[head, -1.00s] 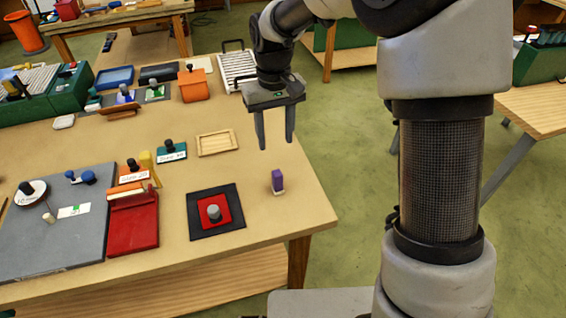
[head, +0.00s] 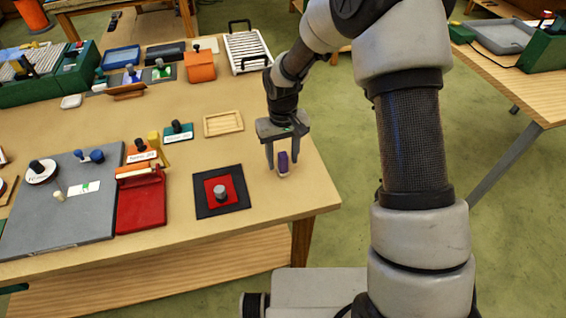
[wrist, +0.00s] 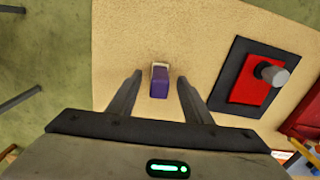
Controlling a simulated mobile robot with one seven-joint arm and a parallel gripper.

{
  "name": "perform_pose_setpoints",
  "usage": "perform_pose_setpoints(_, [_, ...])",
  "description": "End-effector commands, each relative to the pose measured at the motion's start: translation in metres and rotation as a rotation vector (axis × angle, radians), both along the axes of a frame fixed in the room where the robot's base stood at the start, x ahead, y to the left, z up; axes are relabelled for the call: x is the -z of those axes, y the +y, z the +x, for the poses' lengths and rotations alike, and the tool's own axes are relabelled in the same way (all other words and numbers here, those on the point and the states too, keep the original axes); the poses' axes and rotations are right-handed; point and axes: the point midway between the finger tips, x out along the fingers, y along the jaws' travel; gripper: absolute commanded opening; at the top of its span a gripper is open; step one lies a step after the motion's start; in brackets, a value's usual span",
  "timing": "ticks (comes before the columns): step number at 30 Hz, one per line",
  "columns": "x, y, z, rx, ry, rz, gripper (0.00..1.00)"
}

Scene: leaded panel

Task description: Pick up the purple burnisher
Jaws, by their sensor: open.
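The purple burnisher (head: 283,163) stands on the wooden table near its right edge, a small purple block with a pale end. It also shows in the wrist view (wrist: 159,84), between my two fingers and just ahead of the palm. My gripper (head: 283,167) is open and points down over it, with one finger on each side. In the wrist view (wrist: 157,82) a gap shows between the burnisher and each finger. How far the fingertips are above the tabletop is hard to tell.
A black and red square mat (head: 235,208) with a grey knob stands left of the burnisher. A shallow wooden tray (head: 223,124) lies behind it to the left. A red box (head: 141,205) is farther left. The table's right edge is close by.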

Motion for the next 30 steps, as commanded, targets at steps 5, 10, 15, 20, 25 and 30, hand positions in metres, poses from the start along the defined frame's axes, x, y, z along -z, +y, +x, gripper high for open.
perform_pose_setpoints(5, [0.023, -0.001, -0.001, 0.000, 0.002, 0.000, 0.45])
perform_pose_setpoints(10, [0.028, -0.001, 0.000, 0.000, 0.000, 0.000, 0.45])
perform_pose_setpoints(15, [0.028, -0.001, 0.000, 0.000, 0.000, 0.000, 0.39])
perform_pose_setpoints(20, [0.028, -0.001, 0.000, 0.000, 0.000, 0.000, 0.12])
perform_pose_setpoints(25, [0.028, -0.001, 0.000, 0.000, 0.000, 0.000, 0.03])
perform_pose_setpoints(30, [0.025, -0.001, 0.000, 0.000, -0.002, 0.001, 0.03])
